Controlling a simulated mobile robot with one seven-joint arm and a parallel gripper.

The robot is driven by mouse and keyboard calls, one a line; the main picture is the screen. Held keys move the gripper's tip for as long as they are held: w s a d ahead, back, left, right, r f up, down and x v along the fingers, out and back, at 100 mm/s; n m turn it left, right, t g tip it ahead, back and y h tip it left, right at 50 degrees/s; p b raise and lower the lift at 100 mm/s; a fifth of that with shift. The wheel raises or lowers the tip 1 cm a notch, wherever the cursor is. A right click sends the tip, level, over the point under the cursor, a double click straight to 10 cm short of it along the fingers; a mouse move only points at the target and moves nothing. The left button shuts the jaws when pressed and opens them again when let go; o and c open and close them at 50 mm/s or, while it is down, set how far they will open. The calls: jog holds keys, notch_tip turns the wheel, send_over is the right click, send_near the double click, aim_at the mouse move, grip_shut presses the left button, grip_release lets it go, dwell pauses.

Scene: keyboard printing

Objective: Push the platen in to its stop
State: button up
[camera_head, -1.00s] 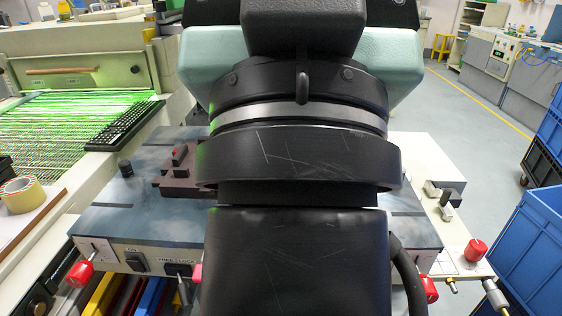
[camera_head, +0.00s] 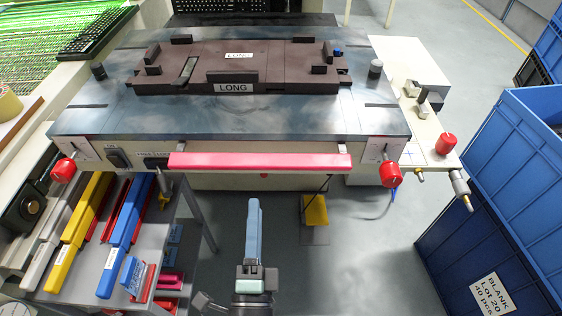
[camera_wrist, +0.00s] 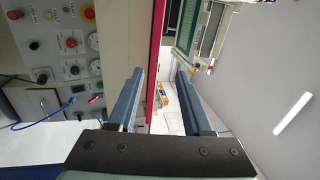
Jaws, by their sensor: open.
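The platen looks to be the grey-blue top plate (camera_head: 270,118), which carries a brown fixture (camera_head: 280,63) labelled LONG. A pink handle bar (camera_head: 260,162) runs along its front edge on two light brackets. My gripper (camera_head: 254,203) is below and in front of the bar's middle in the head view, with its blue fingers pointing toward it. In the wrist view my gripper (camera_wrist: 159,75) is open, and the bar (camera_wrist: 157,50) shows between and beyond the fingers. The fingers hold nothing. Whether they touch the bar cannot be told.
Red knobs (camera_head: 391,172) stick out at both front corners. A blue crate (camera_head: 520,170) stands at the right. A rack with coloured squeegee-like bars (camera_head: 128,225) is at lower left. A yellow pedal (camera_head: 314,210) is on the floor. Floor between is clear.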

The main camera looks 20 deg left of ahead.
aim_at(259, 170)
jog(key=x, duration=0.8)
jog(key=f+x, duration=0.1)
jog(key=x, duration=0.3)
jog(key=shift+w, duration=0.2)
jog(key=shift+c, duration=0.2)
grip_shut()
dwell(1.0)
